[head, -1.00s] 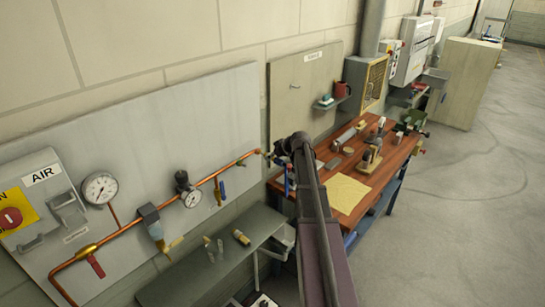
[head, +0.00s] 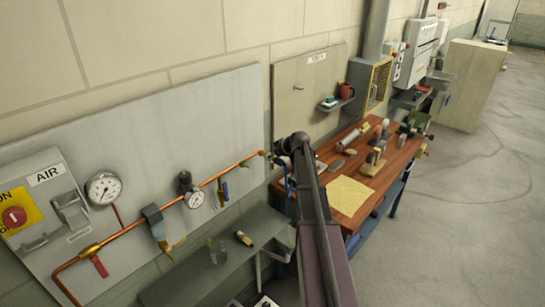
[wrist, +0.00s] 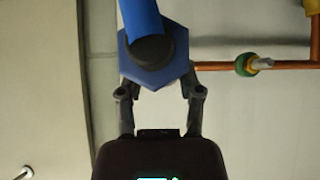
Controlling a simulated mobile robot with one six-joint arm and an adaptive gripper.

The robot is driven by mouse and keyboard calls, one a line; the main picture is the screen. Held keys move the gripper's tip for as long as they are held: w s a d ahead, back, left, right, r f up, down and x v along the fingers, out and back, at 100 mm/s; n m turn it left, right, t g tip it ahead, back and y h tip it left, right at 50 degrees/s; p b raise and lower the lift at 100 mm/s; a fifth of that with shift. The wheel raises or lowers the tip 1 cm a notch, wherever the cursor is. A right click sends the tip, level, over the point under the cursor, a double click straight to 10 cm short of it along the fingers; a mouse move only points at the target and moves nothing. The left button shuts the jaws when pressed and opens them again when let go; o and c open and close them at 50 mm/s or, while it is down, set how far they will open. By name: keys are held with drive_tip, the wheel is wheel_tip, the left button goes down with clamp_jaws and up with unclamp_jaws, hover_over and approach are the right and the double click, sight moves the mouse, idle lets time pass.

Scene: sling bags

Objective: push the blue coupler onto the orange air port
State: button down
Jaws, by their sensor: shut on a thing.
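The blue coupler (wrist: 176,73) is a blue hexagonal body with a dark round middle in the wrist view, and a thick blue hose (wrist: 140,16) runs from it to the top edge. My gripper (wrist: 155,80) is shut on the coupler, with one dark finger at each side. A copper pipe (wrist: 213,66) runs from the right to behind the coupler. I cannot make out the orange air port; the coupler covers the pipe's left end in this view. In the head view the pipe's end (head: 262,153) lies just left of my arm's far end, and the coupler is not clear there.
A wall panel carries gauges (head: 103,188), valves and the copper pipe. A grey shelf (head: 190,288) juts out below it. A wooden workbench (head: 395,160) with several tools and a yellow cloth (head: 350,196) stands to the right. The floor farther right is clear.

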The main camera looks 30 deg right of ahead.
sight(283, 165)
drive_tip(key=shift+w, duration=0.15)
drive_tip(key=shift+c, duration=0.9)
unclamp_jaws()
drive_tip(key=shift+s, duration=0.2)
drive_tip(key=shift+s+d, duration=0.5)
drive_tip(key=shift+s, duration=0.9)
drive_tip(key=shift+s+d, duration=0.5)
drive_tip(key=shift+s, duration=0.85)
drive_tip(key=shift+s+d, duration=0.5)
drive_tip(key=shift+s, duration=0.9)
drive_tip(key=s+a+t+b, duration=0.1)
drive_tip(key=s+a, duration=0.3)
drive_tip(key=a, duration=0.6)
drive_tip(key=shift+s+f+b, duration=0.15)
drive_tip(key=shift+f+b, duration=0.15)
drive_tip(key=shift+b, duration=0.45)
